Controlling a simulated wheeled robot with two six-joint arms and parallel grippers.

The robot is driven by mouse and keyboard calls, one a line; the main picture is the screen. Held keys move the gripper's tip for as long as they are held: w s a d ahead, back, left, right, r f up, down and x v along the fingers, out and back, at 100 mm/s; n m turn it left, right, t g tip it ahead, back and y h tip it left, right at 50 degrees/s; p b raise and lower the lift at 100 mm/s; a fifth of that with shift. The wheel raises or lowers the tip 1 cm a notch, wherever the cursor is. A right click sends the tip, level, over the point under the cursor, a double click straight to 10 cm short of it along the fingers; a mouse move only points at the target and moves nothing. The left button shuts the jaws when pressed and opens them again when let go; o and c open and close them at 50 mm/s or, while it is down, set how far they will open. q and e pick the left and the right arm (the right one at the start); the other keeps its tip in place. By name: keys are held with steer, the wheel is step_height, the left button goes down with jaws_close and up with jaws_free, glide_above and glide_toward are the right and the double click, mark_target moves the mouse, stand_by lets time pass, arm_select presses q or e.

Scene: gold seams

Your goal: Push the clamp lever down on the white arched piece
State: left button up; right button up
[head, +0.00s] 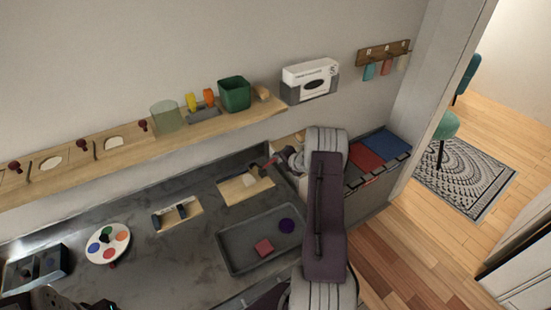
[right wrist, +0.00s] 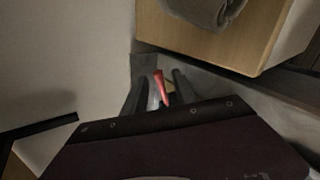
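A pale wooden board (head: 234,194) lies on the grey worktop. A small whitish piece (head: 250,180) sits on it; its arch shape is too small to make out. A red lever-like part (head: 270,161) shows at the board's far right side, beside my right gripper (head: 268,165). In the right wrist view the red part (right wrist: 161,87) stands between the two dark fingers of the right gripper (right wrist: 160,90), with gaps beside it. The fingers are apart. My left gripper (head: 75,302) shows only partly at the bottom left edge.
A grey tray (head: 228,262) holds a pink block and a purple disc. A round palette (head: 94,256) and a second small board (head: 190,221) lie to the left. A wooden shelf (head: 215,124) with a green cup (head: 235,93) runs along the wall above.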

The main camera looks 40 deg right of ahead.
mark_target(276, 159)
steer(key=shift+x, duration=2.05)
steer(key=shift+a, duration=0.15)
steer(key=shift+c, duration=0.2)
jaws_close()
